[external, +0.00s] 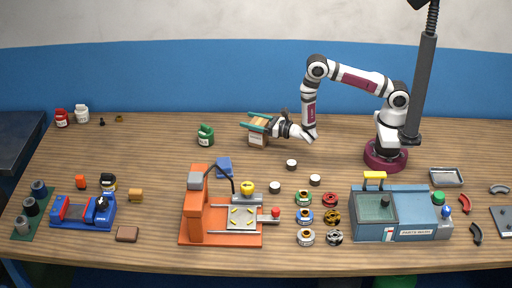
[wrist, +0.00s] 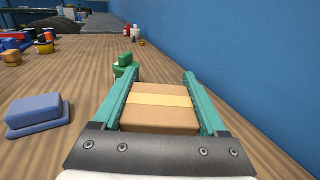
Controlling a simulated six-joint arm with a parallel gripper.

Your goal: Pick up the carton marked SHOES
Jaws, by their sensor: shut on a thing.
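A small brown carton (wrist: 158,108) with a pale tape strip across its top sits between the two teal fingers of my gripper (wrist: 160,95) in the wrist view. The fingers press on its left and right sides. In the external view the carton (external: 258,140) is at the back middle of the table, with my gripper (external: 260,123) reaching it from the right. A label shows on its front face, but it is too small to read. I cannot tell whether the carton touches the table.
A green container (external: 206,135) stands just left of the carton. A blue block (external: 224,168) and an orange machine (external: 196,215) are nearer the front. Small white-topped pieces (external: 291,164) lie to the right. The blue wall (wrist: 250,60) runs close along the back.

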